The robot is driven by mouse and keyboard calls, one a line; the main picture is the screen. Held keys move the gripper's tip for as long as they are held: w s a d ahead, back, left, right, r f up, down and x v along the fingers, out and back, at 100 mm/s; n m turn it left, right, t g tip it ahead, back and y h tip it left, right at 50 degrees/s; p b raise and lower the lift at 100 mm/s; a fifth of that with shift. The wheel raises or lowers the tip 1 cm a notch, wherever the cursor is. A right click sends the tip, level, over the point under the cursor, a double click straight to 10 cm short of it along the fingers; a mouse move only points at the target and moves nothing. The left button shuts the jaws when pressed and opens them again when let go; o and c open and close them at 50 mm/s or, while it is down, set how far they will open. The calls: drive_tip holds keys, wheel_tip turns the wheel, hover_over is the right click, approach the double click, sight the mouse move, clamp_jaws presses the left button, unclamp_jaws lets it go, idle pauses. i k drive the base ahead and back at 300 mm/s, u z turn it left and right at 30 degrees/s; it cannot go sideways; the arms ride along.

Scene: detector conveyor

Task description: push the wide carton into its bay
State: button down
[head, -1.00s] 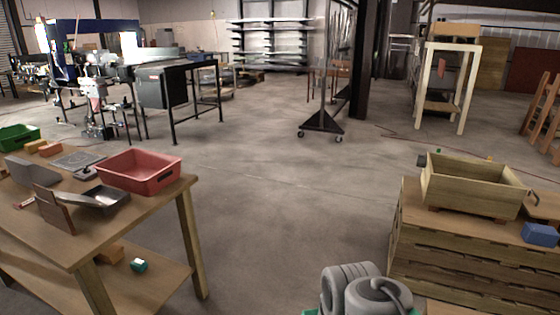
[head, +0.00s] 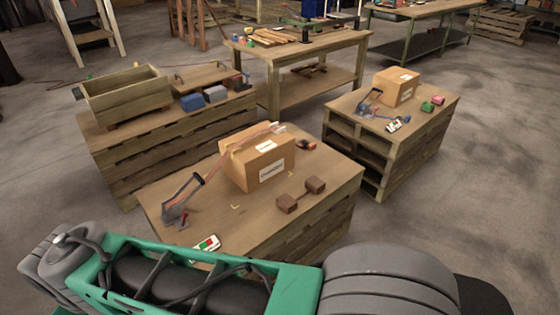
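A brown carton (head: 262,160) with white labels sits on the near wooden pallet stack (head: 335,203), with a reddish strip along its top. A second, smaller-looking carton (head: 395,90) sits on the pallet stack to the right. I cannot tell for sure which is the wide carton; the near one looks larger. Small tan corner marks (head: 236,206) show on the near stack's top, in front of the near carton; no clear bay can be made out. My green and grey arm crosses the bottom of the view. My gripper is not in view.
On the near stack are a grey lever tool (head: 178,205), a brown two-block piece (head: 288,203) and a red, green and white item (head: 206,246). A wooden box (head: 125,98) stands on the left stack. A workbench (head: 300,45) stands behind. Floor at right is clear.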

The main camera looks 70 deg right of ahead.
sight(267, 156)
drive_tip(key=u, duration=0.6)
drive_tip(key=i, duration=0.6)
drive_tip(key=z, duration=4.95)
drive_tip(key=i, duration=2.8)
drive_tip(key=u, duration=0.6)
